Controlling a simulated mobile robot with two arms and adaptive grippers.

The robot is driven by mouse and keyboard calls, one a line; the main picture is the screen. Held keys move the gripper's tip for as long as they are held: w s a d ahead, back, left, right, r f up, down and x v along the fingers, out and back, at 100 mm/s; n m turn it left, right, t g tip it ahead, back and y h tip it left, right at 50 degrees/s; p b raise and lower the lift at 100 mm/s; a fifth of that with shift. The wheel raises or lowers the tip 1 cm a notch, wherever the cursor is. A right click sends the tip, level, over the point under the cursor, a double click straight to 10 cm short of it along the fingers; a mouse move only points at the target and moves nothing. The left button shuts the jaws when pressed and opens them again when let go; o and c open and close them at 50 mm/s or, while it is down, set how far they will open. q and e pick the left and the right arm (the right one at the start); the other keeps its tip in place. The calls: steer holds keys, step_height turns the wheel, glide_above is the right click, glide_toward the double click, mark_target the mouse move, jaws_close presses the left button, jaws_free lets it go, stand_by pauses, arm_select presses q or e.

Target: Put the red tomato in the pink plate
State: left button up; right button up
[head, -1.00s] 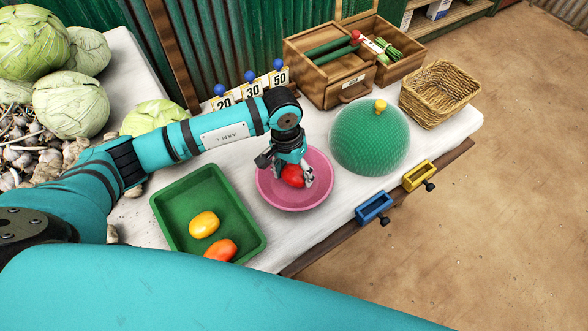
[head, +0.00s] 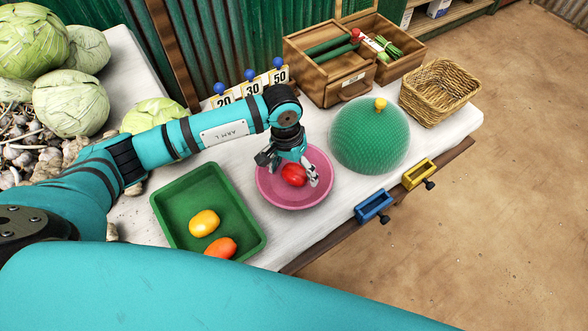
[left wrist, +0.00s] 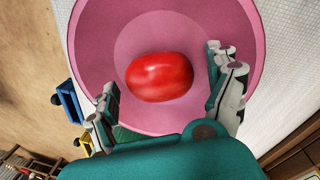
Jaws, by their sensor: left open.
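The red tomato (head: 294,174) lies in the pink plate (head: 270,196). In the left wrist view the tomato (left wrist: 159,77) rests on the inner floor of the plate (left wrist: 95,40). My left gripper (head: 289,170) is over the plate with its fingers open. In the left wrist view the fingertips of my left gripper (left wrist: 165,75) stand apart on either side of the tomato, with gaps to it. My right gripper is not in view.
Left of the plate is a green tray (head: 180,215) with a yellow tomato (head: 204,223) and an orange one (head: 220,249). Right are a green mesh dome (head: 370,140) and a wicker basket (head: 440,92). A wooden box (head: 330,77) stands behind.

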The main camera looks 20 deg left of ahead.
mark_target(289, 167)
arm_select(q)
step_height(289, 167, up, 12)
steer(key=a+b, duration=0.1)
steer(key=shift+w+a+f+b, duration=0.2)
steer(key=shift+a+b, duration=0.05)
steer(key=shift+b, duration=0.1)
stand_by(0.4)
